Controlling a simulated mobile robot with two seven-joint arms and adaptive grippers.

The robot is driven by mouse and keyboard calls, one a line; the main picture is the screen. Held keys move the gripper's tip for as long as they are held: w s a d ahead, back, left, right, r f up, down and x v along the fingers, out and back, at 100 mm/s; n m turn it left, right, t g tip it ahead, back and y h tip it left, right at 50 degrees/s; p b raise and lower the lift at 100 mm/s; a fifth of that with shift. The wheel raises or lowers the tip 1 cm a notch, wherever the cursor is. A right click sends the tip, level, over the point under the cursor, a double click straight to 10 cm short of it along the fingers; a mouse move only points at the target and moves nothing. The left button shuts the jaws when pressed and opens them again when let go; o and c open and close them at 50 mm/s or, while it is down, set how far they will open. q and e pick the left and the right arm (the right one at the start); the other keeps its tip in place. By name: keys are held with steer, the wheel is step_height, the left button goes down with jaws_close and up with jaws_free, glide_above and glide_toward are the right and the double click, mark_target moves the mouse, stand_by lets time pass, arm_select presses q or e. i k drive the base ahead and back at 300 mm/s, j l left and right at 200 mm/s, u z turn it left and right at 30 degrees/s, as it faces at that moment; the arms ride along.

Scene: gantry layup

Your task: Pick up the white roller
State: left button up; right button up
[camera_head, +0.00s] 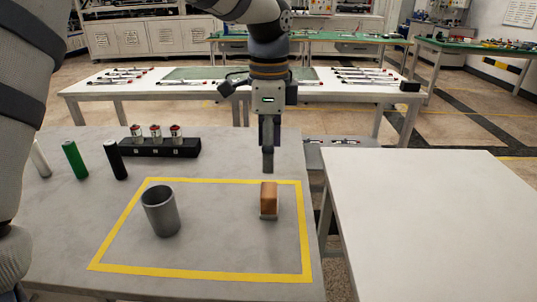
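The white roller (40,158) stands near the left edge of the grey table, partly cut off by my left arm in front of it. A green roller (75,160) and a black roller (115,160) stand to its right. My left gripper (267,165) points down over the table's right part, far to the right of the white roller. Its fingers show as one narrow column, so I cannot tell whether they are open or shut. I see nothing held in it. My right gripper is not in view.
A yellow taped frame (200,273) encloses a grey cup (161,212) and a brown block (269,194). A black rack (175,148) with several red-and-silver pieces is behind the rollers. A bare white table (430,220) stands to the right. Workbenches (150,90) stand further back.

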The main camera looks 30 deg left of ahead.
mark_target(37, 156)
steer(key=k, duration=0.9)
